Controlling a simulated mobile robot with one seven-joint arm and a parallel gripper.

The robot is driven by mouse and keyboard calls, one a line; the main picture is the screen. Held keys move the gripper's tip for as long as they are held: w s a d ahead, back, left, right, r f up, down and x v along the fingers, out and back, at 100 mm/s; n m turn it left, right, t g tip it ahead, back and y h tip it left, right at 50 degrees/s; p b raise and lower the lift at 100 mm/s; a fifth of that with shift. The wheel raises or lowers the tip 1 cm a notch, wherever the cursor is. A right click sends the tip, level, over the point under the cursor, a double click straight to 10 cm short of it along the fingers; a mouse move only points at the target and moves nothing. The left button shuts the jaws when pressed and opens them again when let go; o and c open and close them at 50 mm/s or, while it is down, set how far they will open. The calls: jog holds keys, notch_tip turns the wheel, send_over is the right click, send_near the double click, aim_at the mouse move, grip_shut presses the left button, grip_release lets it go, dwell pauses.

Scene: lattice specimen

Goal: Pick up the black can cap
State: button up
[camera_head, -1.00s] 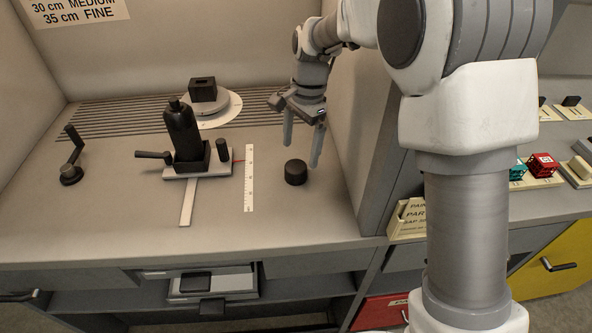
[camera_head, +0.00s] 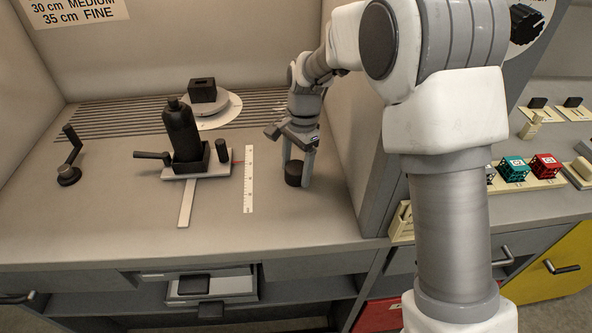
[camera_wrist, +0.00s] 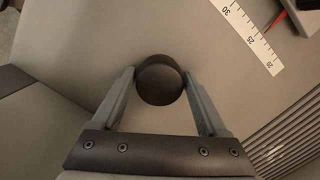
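The black can cap (camera_head: 293,173) is a short dark cylinder standing on the grey bench, right of the white ruler. My gripper (camera_head: 298,168) is lowered over it, with its fingers pointing down on either side of the cap. In the wrist view, the cap (camera_wrist: 160,82) lies between the fingertips of my gripper (camera_wrist: 159,78). The fingers are spread, and a small gap seems to show beside the cap on each side. The cap's lower side is partly hidden in the head view.
A white ruler (camera_head: 249,180) lies left of the cap. A black bottle (camera_head: 181,132) stands on a white fixture with a side handle. A black block (camera_head: 202,91) sits on a round turntable at the back. The booth's right wall (camera_head: 352,150) is close to my arm.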

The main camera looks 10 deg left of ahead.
aim_at(295, 168)
jog(key=c, duration=0.8)
jog(key=shift+r, duration=0.1)
notch_tip(295, 168, up, 10)
jog(key=shift+f+p, duration=0.15)
jog(key=shift+p, duration=0.7)
jog(key=shift+s, duration=0.2)
